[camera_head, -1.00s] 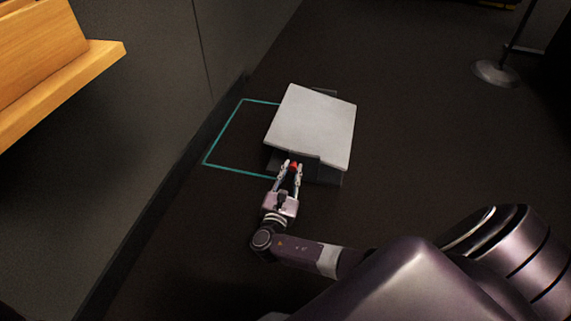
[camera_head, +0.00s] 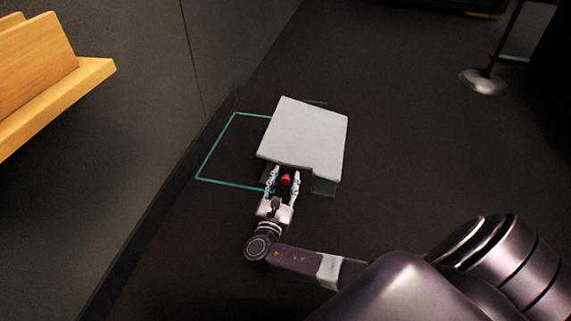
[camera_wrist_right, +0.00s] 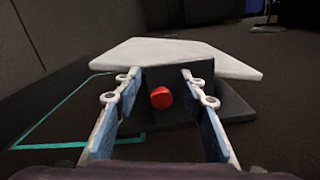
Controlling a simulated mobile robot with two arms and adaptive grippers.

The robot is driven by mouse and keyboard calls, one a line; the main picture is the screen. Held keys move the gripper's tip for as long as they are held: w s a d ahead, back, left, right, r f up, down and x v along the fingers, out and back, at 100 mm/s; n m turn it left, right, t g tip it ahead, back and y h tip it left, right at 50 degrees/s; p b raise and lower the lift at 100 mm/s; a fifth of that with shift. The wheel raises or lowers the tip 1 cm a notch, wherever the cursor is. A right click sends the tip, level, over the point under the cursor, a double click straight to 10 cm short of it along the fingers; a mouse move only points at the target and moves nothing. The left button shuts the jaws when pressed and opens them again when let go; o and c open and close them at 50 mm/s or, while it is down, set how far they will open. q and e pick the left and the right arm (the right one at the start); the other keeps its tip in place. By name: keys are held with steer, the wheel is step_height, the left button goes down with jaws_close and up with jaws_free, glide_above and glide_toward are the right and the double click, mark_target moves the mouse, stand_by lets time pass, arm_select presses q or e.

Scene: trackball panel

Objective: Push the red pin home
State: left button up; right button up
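The red pin (camera_head: 286,180) shows its round red end at the near side of a dark block under a pale slab. In the right wrist view the pin (camera_wrist_right: 161,97) stands out against the dark block face (camera_wrist_right: 193,76). My right gripper (camera_head: 284,173) is open, with one finger on each side of the pin. In the right wrist view both fingers (camera_wrist_right: 160,80) are apart from the pin, with clear gaps. How deep the pin sits in the block is hidden. My left gripper is not in view.
The pale slab (camera_head: 305,133) lies on the dark block, just beyond my fingers. A teal outline (camera_head: 212,146) marks the floor to its left, near a grey wall (camera_head: 150,110). A wooden bench (camera_head: 55,90) is at the left. The floor at right is clear up to a post base (camera_head: 484,82).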

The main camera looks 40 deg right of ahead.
step_height(320, 180, up, 8)
steer(key=shift+f, duration=0.25)
steer(key=shift+d, duration=0.1)
stand_by(0.4)
steer(key=shift+s, duration=0.1)
